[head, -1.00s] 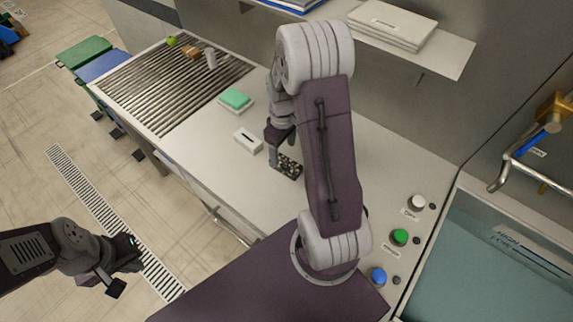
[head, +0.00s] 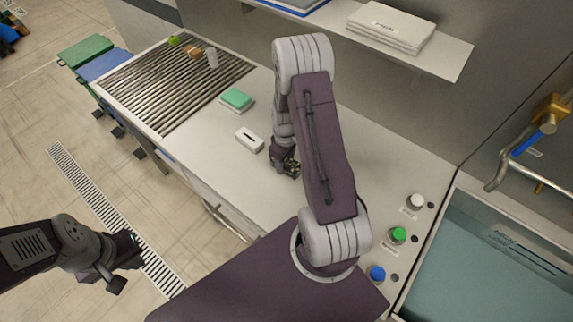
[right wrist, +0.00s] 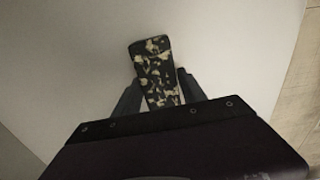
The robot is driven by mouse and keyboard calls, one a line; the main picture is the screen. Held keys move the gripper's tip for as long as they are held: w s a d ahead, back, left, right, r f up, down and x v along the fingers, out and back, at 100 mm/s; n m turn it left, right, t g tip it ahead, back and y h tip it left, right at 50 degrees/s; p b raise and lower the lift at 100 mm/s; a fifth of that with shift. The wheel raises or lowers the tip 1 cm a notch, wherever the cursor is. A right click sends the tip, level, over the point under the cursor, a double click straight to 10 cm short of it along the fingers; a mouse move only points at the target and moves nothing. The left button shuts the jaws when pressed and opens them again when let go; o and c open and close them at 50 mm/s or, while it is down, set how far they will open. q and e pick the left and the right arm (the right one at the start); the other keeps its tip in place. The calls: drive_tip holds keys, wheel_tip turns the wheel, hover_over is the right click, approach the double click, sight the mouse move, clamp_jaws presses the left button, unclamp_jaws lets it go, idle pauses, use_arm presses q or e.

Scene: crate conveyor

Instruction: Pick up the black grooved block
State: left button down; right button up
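The black block (right wrist: 155,70) is mottled with cream patches; I cannot make out its grooves. In the right wrist view it lies between the two fingers of my right gripper (right wrist: 160,85), one finger close along each side. I cannot tell whether the fingers press on it. In the head view the right gripper (head: 287,165) covers most of the block (head: 295,169) at the white table (head: 240,180). Whether the block rests on the table is not clear. My left gripper (head: 122,265) hangs over the floor at the lower left, away from the table, apparently open and empty.
A white slotted box (head: 249,140) and a green-topped block (head: 236,99) lie left of the right gripper. A roller conveyor (head: 170,85) carries small items farther back. Buttons (head: 398,235) stand at the right. A shelf (head: 445,52) with white packages overhangs the back.

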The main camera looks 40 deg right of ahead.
sight(286, 161)
clamp_jaws()
drive_tip(key=shift+w+d+r, duration=0.1)
drive_tip(key=shift+r, duration=0.5)
wheel_tip(286, 161, up, 3)
drive_tip(key=shift+d+r+b, duration=0.1)
drive_tip(key=shift+b, duration=0.35)
drive_tip(key=s+d+r+b, duration=0.1)
drive_tip(key=s+d+r, duration=0.5)
drive_tip(key=s, duration=0.3)
drive_tip(key=shift+s+d+r, duration=0.2)
drive_tip(key=shift+d+r, duration=0.15)
drive_tip(key=shift+d, duration=0.1)
